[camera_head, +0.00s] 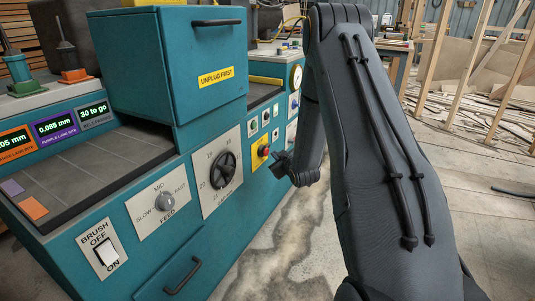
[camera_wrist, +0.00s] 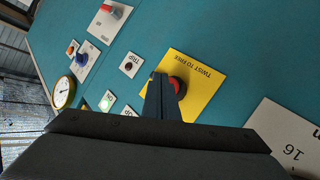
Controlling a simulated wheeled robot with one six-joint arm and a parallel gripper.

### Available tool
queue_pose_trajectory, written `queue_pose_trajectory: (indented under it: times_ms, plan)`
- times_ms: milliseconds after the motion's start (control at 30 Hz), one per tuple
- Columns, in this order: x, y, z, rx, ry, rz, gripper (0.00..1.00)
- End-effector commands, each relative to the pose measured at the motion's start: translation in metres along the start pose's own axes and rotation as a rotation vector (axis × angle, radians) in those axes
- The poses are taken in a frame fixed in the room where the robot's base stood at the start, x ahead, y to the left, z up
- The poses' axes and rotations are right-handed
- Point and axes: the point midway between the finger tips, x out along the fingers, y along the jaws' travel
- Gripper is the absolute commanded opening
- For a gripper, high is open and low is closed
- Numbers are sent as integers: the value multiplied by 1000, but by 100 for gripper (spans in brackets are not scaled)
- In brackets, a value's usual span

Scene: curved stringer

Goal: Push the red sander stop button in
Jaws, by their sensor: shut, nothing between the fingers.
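The red stop button (camera_wrist: 180,87) sits on a yellow plate (camera_wrist: 208,80) lettered "TWIST TO FREE" on the teal machine panel. My gripper (camera_wrist: 159,77) is shut and empty; its fingers cover the left part of the button in the wrist view. In the head view the red button (camera_head: 265,151) shows on its yellow plate (camera_head: 257,161), with my gripper (camera_head: 278,158) just to its right. I cannot tell whether the fingertips touch the button.
The teal machine (camera_head: 120,240) carries a dial plate (camera_head: 222,168), a feed knob (camera_head: 166,202) and a brush switch (camera_head: 106,255). A small TRIP plate (camera_wrist: 130,65), a gauge (camera_wrist: 64,92) and other knobs lie near the button.

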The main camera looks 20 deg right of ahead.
Motion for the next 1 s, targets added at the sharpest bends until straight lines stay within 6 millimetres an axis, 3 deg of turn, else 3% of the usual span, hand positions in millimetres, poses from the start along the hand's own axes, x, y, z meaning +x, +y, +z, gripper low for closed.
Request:
queue_pose_trajectory:
  times_ms: [1000]
  plan:
    - [7, -5, -5, 0, 0, 0, 0]
